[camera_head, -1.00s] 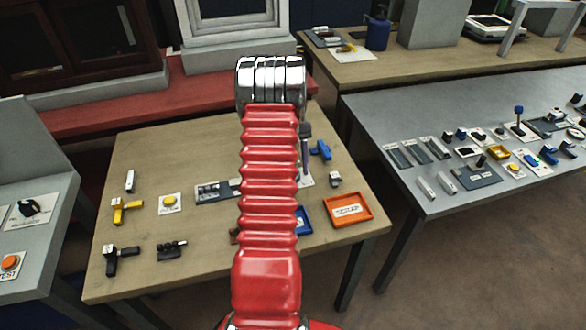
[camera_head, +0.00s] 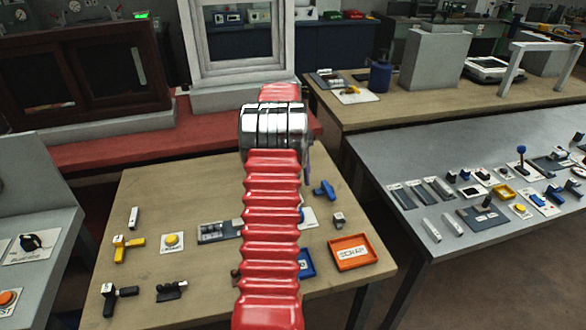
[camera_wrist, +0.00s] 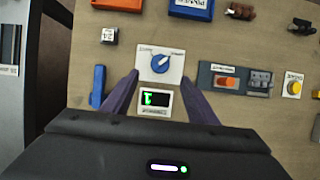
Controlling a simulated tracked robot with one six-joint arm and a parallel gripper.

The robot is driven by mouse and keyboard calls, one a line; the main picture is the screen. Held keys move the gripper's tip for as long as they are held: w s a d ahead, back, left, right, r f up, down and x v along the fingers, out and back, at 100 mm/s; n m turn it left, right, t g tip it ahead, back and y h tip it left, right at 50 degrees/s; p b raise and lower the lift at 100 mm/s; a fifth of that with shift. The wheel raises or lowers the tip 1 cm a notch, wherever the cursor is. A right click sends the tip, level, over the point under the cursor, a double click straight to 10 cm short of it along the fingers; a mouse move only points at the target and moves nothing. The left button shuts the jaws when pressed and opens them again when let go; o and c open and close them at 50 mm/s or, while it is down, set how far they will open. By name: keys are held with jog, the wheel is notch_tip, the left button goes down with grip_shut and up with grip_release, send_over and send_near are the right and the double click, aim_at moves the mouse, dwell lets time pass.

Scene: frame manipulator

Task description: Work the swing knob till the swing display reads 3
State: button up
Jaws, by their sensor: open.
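In the wrist view, a blue dial knob (camera_wrist: 161,63) with a pale pointer mark sits on a white plate. A small display (camera_wrist: 155,100) with green lit characters lies just below it; I cannot read its figure surely. The plate's label is too small to read. My gripper (camera_wrist: 160,77) is open and empty, with its purple fingers on either side of the knob and display; I cannot tell its height above them. In the head view, my red arm hides most of this plate.
In the wrist view, a blue handle (camera_wrist: 98,86) lies beside the left finger, and a grey slide panel (camera_wrist: 234,79) and a yellow button (camera_wrist: 295,88) are to the right. In the head view, an orange scrap tray (camera_head: 353,252) stands at the table's right.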

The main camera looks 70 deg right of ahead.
jog(key=shift+v, duration=1.7)
